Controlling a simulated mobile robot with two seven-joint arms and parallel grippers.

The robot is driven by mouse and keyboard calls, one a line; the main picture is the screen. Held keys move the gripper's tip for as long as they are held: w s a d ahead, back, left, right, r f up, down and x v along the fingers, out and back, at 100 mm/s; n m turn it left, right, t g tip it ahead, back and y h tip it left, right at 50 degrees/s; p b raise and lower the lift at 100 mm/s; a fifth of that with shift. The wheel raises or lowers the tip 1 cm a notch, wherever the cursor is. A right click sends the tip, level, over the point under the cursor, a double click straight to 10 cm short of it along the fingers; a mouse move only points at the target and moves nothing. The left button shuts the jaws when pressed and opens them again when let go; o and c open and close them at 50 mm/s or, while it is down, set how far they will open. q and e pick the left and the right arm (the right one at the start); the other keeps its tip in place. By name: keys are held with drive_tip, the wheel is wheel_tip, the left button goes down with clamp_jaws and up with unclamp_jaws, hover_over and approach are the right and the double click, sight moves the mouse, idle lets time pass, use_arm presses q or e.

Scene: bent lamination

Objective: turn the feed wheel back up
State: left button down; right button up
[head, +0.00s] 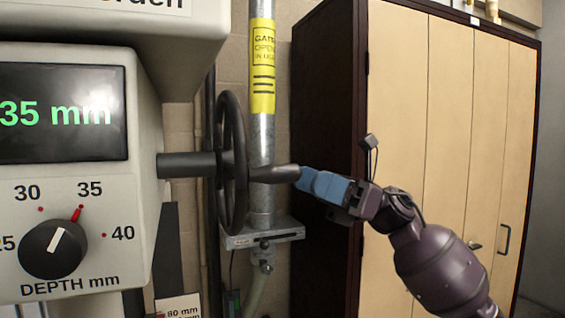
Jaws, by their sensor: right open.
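The feed wheel (222,165) is a dark handwheel seen nearly edge-on, on a shaft (185,165) from the right side of the grey machine. Its handle (272,174) sticks out to the right, in front of a metal pipe. My right gripper (304,181), with blue fingers, is open at the free end of the handle. Fingertips and handle end meet or overlap in the picture; I cannot tell whether they touch. The display (62,113) reads "35 mm". My left gripper is not in view.
A depth dial (54,249) with marks around it is on the machine front. A vertical pipe (262,140) with a yellow label (262,66) stands behind the wheel, with a bracket (262,234) low on it. A tall wooden cabinet (420,110) stands behind my right arm.

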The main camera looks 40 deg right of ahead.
sight(283, 170)
drive_tip(key=p+x, duration=0.1)
drive_tip(key=x, duration=0.3)
drive_tip(key=shift+r, duration=0.2)
drive_tip(key=shift+x, duration=0.9)
drive_tip(key=shift+f, duration=0.2)
drive_tip(key=c, duration=0.4)
clamp_jaws()
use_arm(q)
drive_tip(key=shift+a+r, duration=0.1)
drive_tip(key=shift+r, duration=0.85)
